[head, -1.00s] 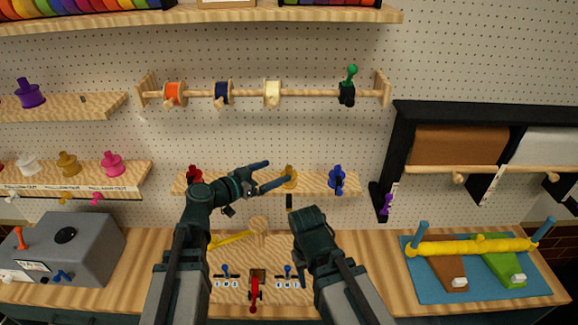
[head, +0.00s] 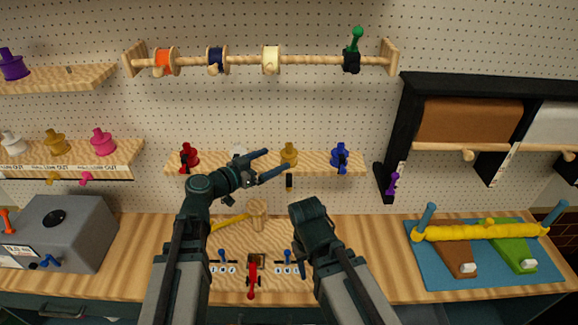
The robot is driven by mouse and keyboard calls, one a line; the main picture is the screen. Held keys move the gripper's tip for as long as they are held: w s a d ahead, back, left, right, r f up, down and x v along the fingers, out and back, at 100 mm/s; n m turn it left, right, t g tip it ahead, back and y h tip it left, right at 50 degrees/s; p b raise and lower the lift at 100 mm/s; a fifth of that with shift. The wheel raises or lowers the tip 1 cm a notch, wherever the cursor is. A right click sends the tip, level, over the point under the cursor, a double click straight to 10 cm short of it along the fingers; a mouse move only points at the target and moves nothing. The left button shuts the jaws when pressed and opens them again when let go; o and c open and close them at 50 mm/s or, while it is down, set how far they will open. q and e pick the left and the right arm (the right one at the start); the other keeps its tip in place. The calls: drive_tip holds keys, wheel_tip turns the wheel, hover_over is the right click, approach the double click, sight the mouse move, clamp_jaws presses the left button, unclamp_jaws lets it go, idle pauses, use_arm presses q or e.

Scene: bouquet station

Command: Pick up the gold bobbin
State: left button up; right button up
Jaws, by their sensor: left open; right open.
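A gold bobbin (head: 289,153) stands upright on the middle wall shelf, between a blue bobbin (head: 340,156) to its right and a pale one (head: 238,154) partly hidden behind my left gripper. My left gripper (head: 277,160) is open and empty. Its fingers point right; the lower fingertip overlaps the shelf edge just below the gold bobbin in the picture, and I cannot tell the depth gap. My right gripper (head: 310,213) is lower, in front of the bench; its fingers are mostly hidden. Another gold spool-like piece (head: 56,142) stands on the left shelf.
A red bobbin (head: 188,157) stands at the left of the middle shelf (head: 212,166). A rod (head: 312,60) with several spools is above. A wooden mallet (head: 257,214) is on the bench below. A grey box (head: 58,235) is at left, a blue mat (head: 440,273) at right.

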sight(282, 159)
use_arm(q)
wheel_tip(282, 159, down, 2)
drive_tip(key=shift+f+b, duration=0.1)
drive_tip(key=shift+b, duration=0.4)
drive_tip(key=shift+w+d+r, duration=0.25)
drive_tip(key=shift+w+d, duration=0.55)
drive_tip(key=shift+w, duration=0.1)
drive_tip(key=shift+x, duration=2.6)
drive_tip(key=c, duration=1.4)
